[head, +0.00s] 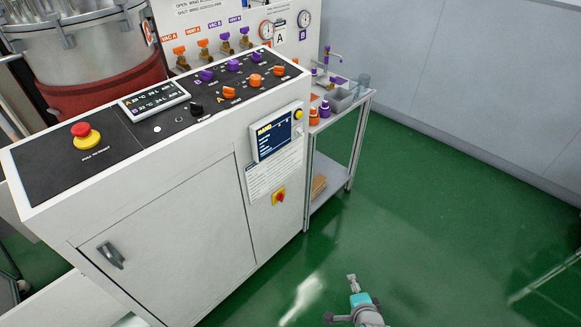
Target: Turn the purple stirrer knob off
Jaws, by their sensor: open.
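Three purple knobs sit in a row on the black sloped top of the white control console: a left one (206,75), a middle one (233,65) and a right one (256,57). Their labels are too small to read, so I cannot tell which is the stirrer knob or how its pointer is set. A large purple "B" is printed left of the row. My gripper (352,278) is at the bottom of the head view, over the green floor, well apart from the console. It is open and empty.
Three orange knobs (254,80) form a row in front of the purple ones. A black knob (196,108), a display (154,101) and a red emergency button (82,130) share the top. A screen (276,134) protrudes from the front. A trolley (327,178) stands right; the green floor (430,220) is open.

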